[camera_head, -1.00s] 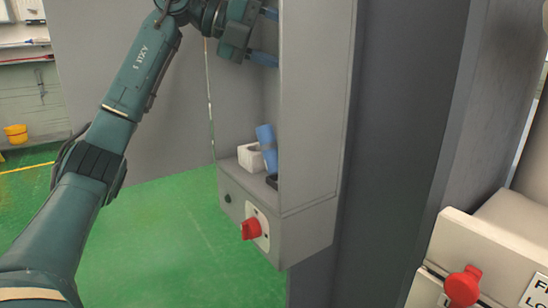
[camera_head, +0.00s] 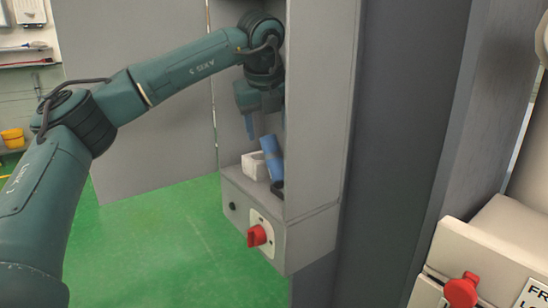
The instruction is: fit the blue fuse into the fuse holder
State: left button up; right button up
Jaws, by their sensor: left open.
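My right gripper is out of view.
The cabinet's side wall (camera_head: 320,120) stands right of the gripper. A red rotary switch (camera_head: 257,236) sticks out of the cabinet's lower front. A beige box with a red knob (camera_head: 461,290) is at the lower right. Green floor (camera_head: 150,240) is clear.

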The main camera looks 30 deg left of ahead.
aim_at(269, 137)
pick_arm(q)
jog(key=x, duration=0.4)
jog(key=shift+w+a+f+p, duration=0.15)
jog(key=shift+w+f+p, duration=0.05)
jog(key=shift+f+p, duration=0.1)
jog(key=c, duration=1.2)
jog(key=shift+r, duration=0.1)
